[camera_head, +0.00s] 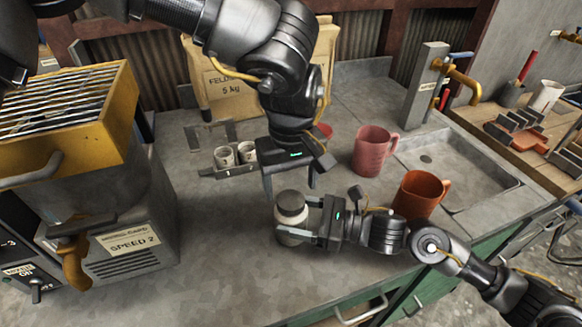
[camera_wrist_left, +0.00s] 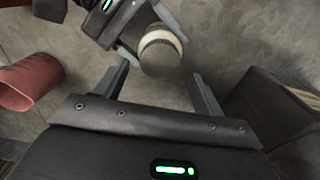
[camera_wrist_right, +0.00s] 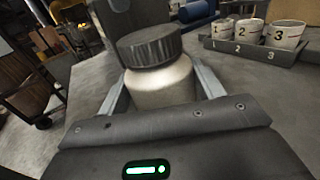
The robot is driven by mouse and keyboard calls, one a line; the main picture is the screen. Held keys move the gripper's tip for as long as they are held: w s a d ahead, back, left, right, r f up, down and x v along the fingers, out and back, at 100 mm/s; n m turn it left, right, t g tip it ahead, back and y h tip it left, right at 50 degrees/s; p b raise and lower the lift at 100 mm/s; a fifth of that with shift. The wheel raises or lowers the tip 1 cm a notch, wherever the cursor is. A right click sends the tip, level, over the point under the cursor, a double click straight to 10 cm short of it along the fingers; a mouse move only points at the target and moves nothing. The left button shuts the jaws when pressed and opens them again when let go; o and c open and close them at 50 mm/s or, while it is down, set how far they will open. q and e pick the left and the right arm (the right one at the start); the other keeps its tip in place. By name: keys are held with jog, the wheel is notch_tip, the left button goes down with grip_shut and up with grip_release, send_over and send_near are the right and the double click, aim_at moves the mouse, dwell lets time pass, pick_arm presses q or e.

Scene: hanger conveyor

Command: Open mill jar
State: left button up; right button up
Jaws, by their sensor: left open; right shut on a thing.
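The mill jar (camera_head: 291,216) stands on the grey counter, a pale body with a dark grey lid (camera_head: 292,202). My right gripper (camera_head: 306,222) is shut on the jar body from the right. In the right wrist view the jar body (camera_wrist_right: 163,84) sits between the fingers, with the dark lid (camera_wrist_right: 150,47) on top and clear of them. My left gripper (camera_head: 290,180) is open and empty, pointing down above and behind the jar. In the left wrist view the lid (camera_wrist_left: 160,58) shows beyond the open fingers (camera_wrist_left: 160,85), not between them.
A rack with numbered cups (camera_head: 228,169) stands behind the jar. A pink jug (camera_head: 372,150) and an orange mug (camera_head: 417,195) stand to the right, near the sink (camera_head: 460,170). The yellow-topped machine (camera_head: 110,190) is at left. The counter left of the jar is clear.

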aim_at(291, 199)
pick_arm(q)
jog(key=shift+f, duration=1.85)
pick_arm(e)
jog(key=shift+r, duration=0.1)
pick_arm(q)
jog(key=shift+c, duration=0.4)
jog(key=c, duration=0.9)
jog(key=n, duration=0.3)
jog(key=shift+n, duration=0.3)
jog(key=n, duration=1)
pick_arm(e)
jog(key=shift+w, duration=0.1)
pick_arm(q)
jog(key=n, duration=0.3)
